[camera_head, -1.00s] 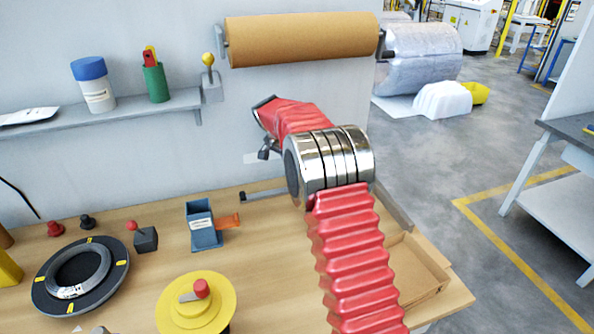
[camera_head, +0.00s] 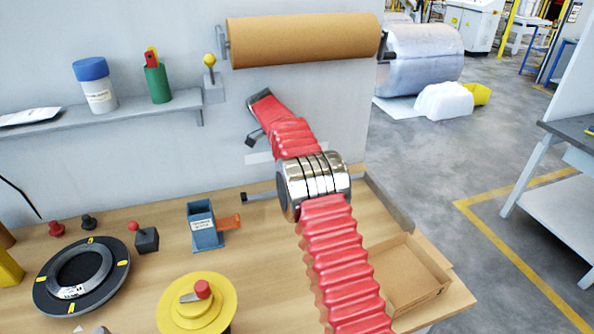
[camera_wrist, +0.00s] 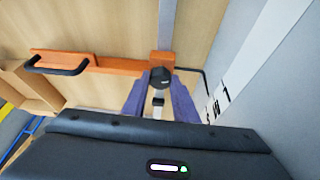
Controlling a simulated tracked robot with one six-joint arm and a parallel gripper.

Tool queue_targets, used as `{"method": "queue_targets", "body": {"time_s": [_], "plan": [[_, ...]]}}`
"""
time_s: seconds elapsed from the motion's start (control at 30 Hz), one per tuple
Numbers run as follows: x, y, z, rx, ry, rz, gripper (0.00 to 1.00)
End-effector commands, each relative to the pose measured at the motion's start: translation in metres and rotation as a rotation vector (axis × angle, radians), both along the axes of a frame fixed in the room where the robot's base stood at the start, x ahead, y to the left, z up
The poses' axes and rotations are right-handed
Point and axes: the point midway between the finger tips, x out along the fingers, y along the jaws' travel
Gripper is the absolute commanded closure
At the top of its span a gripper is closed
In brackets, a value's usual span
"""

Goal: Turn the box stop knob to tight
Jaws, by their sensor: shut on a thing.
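In the wrist view, the box stop is an orange bar (camera_wrist: 110,65) with an orange block at its right end, where a grey rail meets it. The box stop knob (camera_wrist: 161,76) is small, round and black, with a pale mark, on that block. My gripper (camera_wrist: 159,87) has its two purple fingers on either side of the knob, shut on it. The knob's turn position cannot be read. In the head view, my red-sleeved arm reaches over the bench; the knob and fingers cannot be made out there.
A black handle (camera_wrist: 58,66) stands out from the orange bar. The wall panel (camera_wrist: 265,70) is close on the right. In the head view, an open cardboard box (camera_head: 415,275) lies at the bench's right end. A blue holder (camera_head: 206,225) and yellow disc (camera_head: 190,305) stand left.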

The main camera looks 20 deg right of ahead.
Motion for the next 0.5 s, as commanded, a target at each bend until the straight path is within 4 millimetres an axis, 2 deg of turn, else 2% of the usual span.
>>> {"method": "queue_targets", "body": {"time_s": [0.3, 0.33, 0.5], "plan": [[0.0014, 0.0, 0.0024, 0.0, -0.007, 0.0, 0.97], [0.0014, 0.0, 0.0024, 0.0, -0.007, 0.0, 0.74], [0.001, 0.0, 0.0018, 0.0, -0.004, 0.0, 0.62]]}}
